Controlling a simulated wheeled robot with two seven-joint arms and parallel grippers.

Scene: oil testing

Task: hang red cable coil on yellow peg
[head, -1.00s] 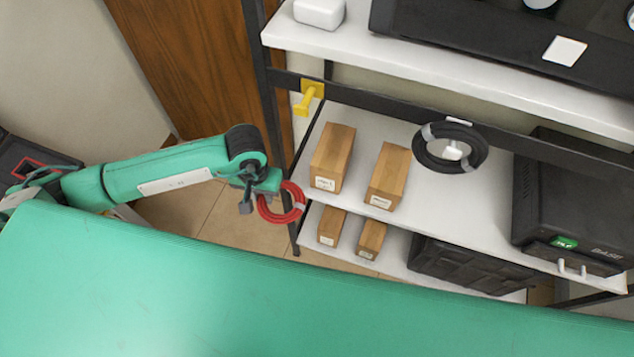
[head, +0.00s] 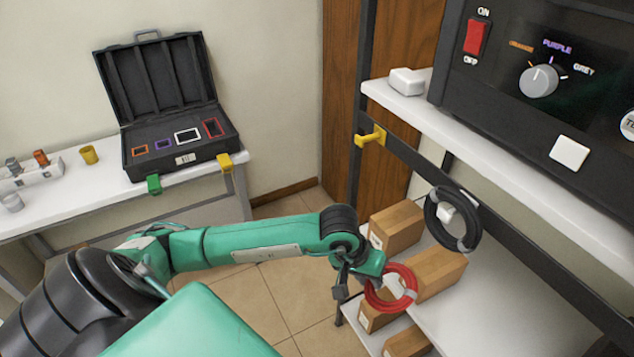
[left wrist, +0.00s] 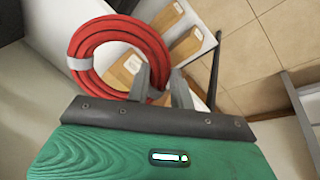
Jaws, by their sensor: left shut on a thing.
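The red cable coil (head: 391,289) hangs from my left gripper (head: 361,272), beside the shelf rack and lower than the yellow peg. The left wrist view shows the red coil (left wrist: 118,50) with a grey band on it, and the fingers of my left gripper (left wrist: 160,80) shut on its edge. The yellow peg (head: 370,137) sticks out from the dark rail near the rack's left post, above and apart from the coil. It is empty. My right gripper is not in view.
A black cable coil (head: 452,219) hangs on the same rail, right of the yellow peg. A white side table (head: 60,215) carries an open black case (head: 180,158). Open floor lies between table and rack.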

